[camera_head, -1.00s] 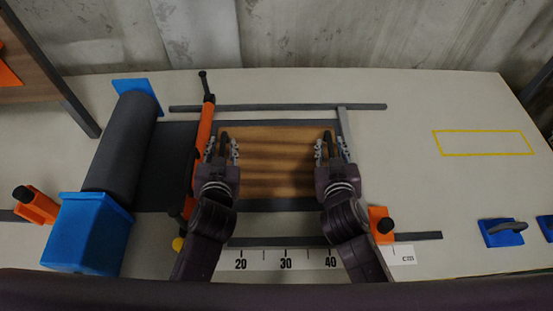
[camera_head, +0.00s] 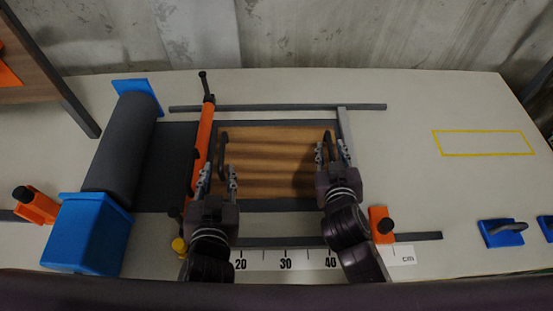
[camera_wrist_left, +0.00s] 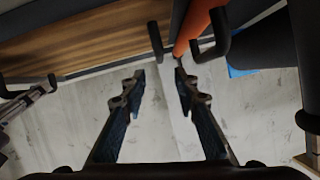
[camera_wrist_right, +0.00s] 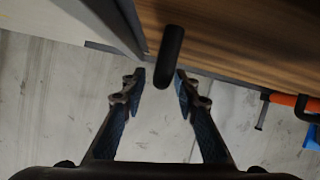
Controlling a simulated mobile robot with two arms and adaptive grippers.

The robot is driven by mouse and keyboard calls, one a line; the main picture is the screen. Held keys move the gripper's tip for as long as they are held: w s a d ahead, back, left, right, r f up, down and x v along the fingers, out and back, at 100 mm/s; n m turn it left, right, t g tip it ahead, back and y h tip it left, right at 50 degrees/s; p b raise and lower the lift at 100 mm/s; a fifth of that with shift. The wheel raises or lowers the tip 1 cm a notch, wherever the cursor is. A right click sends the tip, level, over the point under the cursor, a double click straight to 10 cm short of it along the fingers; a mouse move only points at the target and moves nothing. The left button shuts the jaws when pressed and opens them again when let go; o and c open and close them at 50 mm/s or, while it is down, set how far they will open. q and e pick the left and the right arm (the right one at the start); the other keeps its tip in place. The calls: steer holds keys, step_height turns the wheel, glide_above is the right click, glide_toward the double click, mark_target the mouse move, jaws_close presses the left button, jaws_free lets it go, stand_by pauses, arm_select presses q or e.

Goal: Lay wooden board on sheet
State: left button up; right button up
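The wooden board (camera_head: 270,165) lies flat on the dark sheet (camera_head: 172,165), with sheet showing around its edges. It has a black handle at its left end (camera_head: 224,150) and another at its right end (camera_wrist_right: 171,55). My left gripper (camera_head: 217,172) is open and empty, drawn back to the near side of the left handle. In the left wrist view a handle (camera_wrist_left: 156,42) stands ahead of the fingertips. My right gripper (camera_head: 332,153) is open at the right handle; in its wrist view the handle end shows between the parted fingertips.
An orange bar (camera_head: 204,140) crosses the sheet just left of the board. A dark roll (camera_head: 124,140) with blue holders stands further left. A grey bar (camera_head: 344,130) borders the right side. A ruler strip (camera_head: 285,260) lies in front. The table's right part is mostly clear.

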steer(key=v, duration=1)
steer(key=shift+s+r, duration=0.15)
steer(key=shift+s, duration=0.15)
